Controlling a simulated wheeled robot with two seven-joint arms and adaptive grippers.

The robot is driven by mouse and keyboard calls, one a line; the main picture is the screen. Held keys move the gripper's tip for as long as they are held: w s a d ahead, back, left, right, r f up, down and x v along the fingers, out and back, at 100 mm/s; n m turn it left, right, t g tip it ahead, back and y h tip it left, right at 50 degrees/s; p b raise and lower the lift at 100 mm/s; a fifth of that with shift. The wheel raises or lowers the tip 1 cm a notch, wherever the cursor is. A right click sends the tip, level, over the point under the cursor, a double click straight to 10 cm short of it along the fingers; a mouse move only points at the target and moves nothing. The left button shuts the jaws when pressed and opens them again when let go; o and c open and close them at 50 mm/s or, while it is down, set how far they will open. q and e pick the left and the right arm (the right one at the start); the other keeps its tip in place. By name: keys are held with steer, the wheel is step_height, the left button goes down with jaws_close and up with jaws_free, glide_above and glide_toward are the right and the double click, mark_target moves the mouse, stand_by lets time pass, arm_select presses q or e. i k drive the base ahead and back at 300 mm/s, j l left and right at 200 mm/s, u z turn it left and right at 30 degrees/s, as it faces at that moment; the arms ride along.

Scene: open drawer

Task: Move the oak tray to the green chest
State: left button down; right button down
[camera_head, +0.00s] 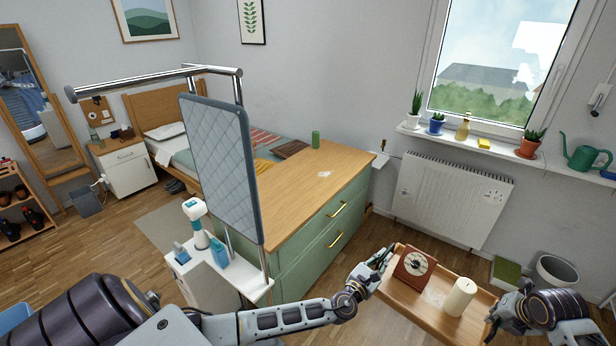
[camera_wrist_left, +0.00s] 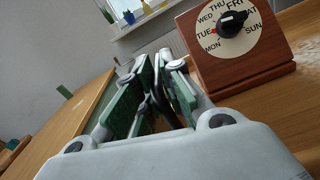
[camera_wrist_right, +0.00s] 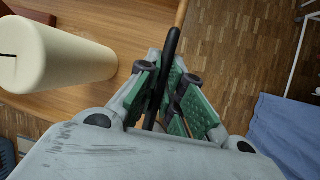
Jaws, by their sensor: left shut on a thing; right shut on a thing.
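The oak tray (camera_head: 405,291) is held level between my two grippers, to the right of the green chest (camera_head: 298,256). On it stand a brown wooden day dial (camera_head: 411,276) and a cream candle (camera_head: 460,297). My left gripper (camera_head: 379,266) is shut at the tray's left end, beside the dial; its fingers (camera_wrist_left: 152,92) partly hide what they grip. My right gripper (camera_head: 492,318) is shut on the dark handle (camera_wrist_right: 171,48) at the right end. The chest has an oak top and drawers with brass handles.
A post with a quilted panel (camera_head: 218,165) stands before the chest. A radiator (camera_head: 450,197), a green box (camera_head: 507,271) and a white bin (camera_head: 556,271) are beyond the tray.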

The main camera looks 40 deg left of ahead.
mark_target(304, 177)
steer(key=i+u, duration=0.1)
steer(key=i, duration=1)
steer(key=i+l+u, duration=0.1)
steer(key=i, duration=1)
steer(key=i+l+u, duration=0.25)
steer(key=i+u, duration=0.4)
